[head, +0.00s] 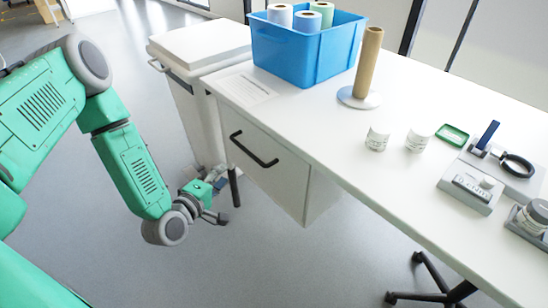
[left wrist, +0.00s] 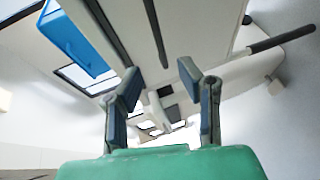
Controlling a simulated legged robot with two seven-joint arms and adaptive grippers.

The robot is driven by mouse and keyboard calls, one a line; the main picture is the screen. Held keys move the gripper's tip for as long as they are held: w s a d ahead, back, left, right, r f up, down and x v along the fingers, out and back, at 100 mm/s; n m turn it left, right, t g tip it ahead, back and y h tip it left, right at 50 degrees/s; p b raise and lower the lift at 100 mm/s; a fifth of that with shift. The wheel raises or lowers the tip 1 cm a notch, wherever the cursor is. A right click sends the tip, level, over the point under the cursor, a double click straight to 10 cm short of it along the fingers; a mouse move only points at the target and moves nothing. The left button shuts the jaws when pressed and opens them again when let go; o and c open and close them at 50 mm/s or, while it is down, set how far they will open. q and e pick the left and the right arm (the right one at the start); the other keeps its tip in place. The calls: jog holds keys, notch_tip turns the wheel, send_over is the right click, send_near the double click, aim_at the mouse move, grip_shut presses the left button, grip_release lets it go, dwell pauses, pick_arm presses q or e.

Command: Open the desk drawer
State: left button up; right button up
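The desk drawer (head: 262,172) has a white front below the left end of the white desk (head: 330,118). It looks closed, with its front flush under the desk top. Its black bar handle (head: 253,150) runs across the upper part of the front. My left gripper (head: 226,202) is to the lower left of the handle, apart from it and empty. In the left wrist view its two fingers (left wrist: 165,98) stand wide apart with nothing between them. Dark bars show beyond the fingers there, but I cannot tell which is the handle. My right gripper is in neither view.
A blue bin (head: 305,50) with rolls, a brown roll on a stand (head: 368,62), white jars (head: 377,138) and a small scale (head: 470,187) stand on the desk. A white lidded cabinet (head: 188,95) is at the left.

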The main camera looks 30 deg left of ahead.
aim_at(247, 150)
pick_arm(q)
jog(key=shift+w+f+b, duration=0.4)
jog(key=shift+w+b, duration=0.05)
jog(key=shift+w, duration=1.8)
jog(key=shift+w+f+b, duration=0.35)
jog(key=shift+w+b, duration=0.15)
jog(key=shift+w, duration=1.8)
jog(key=shift+w+f+b, duration=0.4)
jog(key=shift+w+b, duration=0.05)
jog(key=shift+w, duration=1.8)
grip_shut()
